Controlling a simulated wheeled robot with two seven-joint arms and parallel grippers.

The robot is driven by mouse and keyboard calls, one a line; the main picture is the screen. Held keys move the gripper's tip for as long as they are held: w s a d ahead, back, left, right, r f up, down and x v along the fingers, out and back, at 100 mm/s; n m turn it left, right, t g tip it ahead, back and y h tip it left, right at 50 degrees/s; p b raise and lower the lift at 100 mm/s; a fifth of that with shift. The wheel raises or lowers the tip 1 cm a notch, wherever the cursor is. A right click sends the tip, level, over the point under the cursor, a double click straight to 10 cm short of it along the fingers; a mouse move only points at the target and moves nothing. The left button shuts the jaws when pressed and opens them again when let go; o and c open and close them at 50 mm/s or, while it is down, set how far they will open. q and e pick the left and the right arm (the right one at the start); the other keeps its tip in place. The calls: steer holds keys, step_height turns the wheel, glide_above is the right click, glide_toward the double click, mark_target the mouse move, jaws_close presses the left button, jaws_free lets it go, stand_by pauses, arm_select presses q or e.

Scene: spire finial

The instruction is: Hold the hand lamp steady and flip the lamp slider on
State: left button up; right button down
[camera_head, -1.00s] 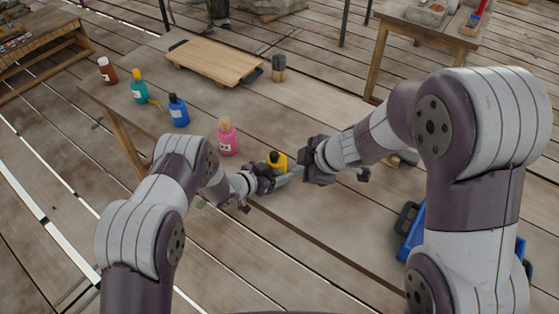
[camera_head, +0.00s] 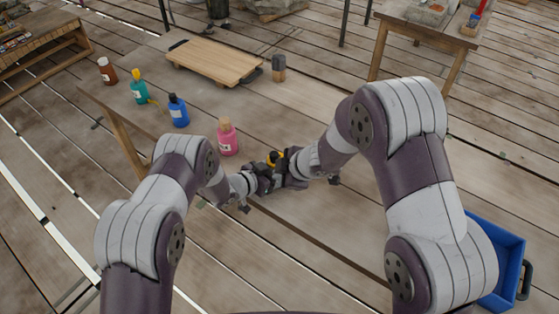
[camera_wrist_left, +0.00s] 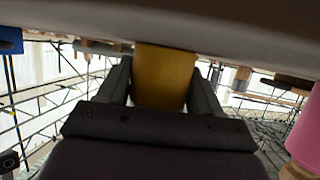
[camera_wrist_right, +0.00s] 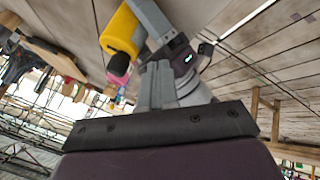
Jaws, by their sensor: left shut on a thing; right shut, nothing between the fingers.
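The slider cannot be made out.
A pink bottle (camera_head: 227,139), a blue bottle (camera_head: 178,112), a teal bottle (camera_head: 139,88) and a brown bottle (camera_head: 106,71) stand along the table's left side. A blue crate (camera_head: 513,245) is at lower right.

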mark_target(274, 157)
steer(key=shift+w+a+r, duration=0.1)
steer(key=shift+w, duration=0.85)
steer(key=shift+w+a+r, duration=0.1)
steer(key=shift+w, duration=0.85)
